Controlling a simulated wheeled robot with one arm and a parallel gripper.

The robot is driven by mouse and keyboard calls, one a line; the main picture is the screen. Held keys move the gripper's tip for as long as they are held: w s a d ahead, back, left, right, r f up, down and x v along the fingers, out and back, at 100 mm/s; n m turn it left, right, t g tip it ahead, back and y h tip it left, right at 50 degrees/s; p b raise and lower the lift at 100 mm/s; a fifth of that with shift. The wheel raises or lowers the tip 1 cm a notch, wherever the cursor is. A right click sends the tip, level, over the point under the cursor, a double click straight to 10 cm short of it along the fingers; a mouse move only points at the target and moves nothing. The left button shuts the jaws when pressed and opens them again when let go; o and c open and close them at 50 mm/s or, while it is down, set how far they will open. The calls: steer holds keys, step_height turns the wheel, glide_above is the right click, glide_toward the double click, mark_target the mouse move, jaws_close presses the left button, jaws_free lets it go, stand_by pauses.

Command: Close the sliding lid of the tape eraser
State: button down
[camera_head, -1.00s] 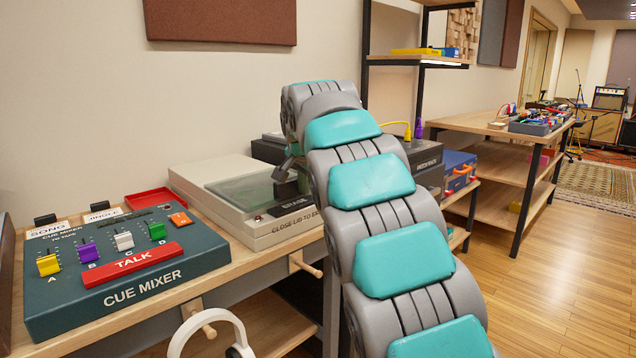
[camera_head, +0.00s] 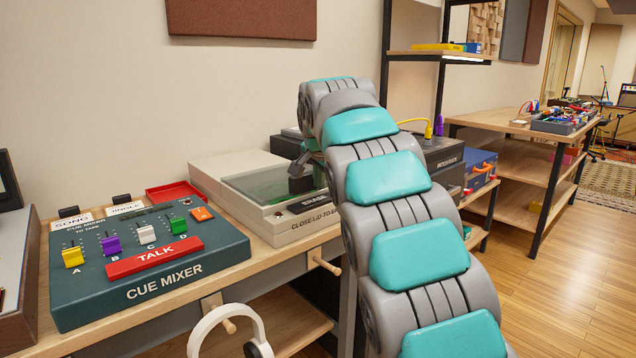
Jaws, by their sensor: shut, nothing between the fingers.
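The tape eraser (camera_head: 213,184) is a low beige box on the wooden bench, left of my arm. Its front edge reads "CLOSE LID TO E…", with the rest hidden behind my arm, and a dark "ERASE" label sits on top. A greenish see-through panel (camera_head: 256,187), seemingly the sliding lid, is set in its top. How far the lid is open cannot be told, as my arm hides the right end. My gripper (camera_head: 299,184) is small and dark in view, pointing down over the right part of the panel. It is shut and empty; contact with the lid is unclear.
The cue mixer (camera_head: 150,262) and a red tray (camera_head: 180,192) stand left of the eraser. A dark patch rack (camera_head: 440,160) stands behind my arm. White headphones (camera_head: 232,320) hang at the bench front near wooden pegs (camera_head: 327,265). Open floor lies at right.

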steer(key=s+d, duration=0.1)
steer(key=s+d+b, duration=0.1)
steer(key=s, duration=0.1)
steer(key=v, duration=0.9)
steer(key=s+d+f+n+g, duration=0.2)
steer(key=s+f, duration=0.8)
steer(key=s, duration=0.6)
steer(key=s+d+f+n+g, duration=0.2)
steer(key=s+f+n+g, duration=0.2)
steer(key=s+f, duration=0.7)
steer(key=s+d+f+n+g, duration=0.1)
steer(key=s+f+n+g, duration=0.2)
steer(key=s+f, duration=0.8)
steer(key=s, duration=0.9)
steer(key=shift+s+d+f+n, duration=0.25)
steer(key=shift+s+d+n, duration=0.05)
steer(key=shift+s+d, duration=0.1)
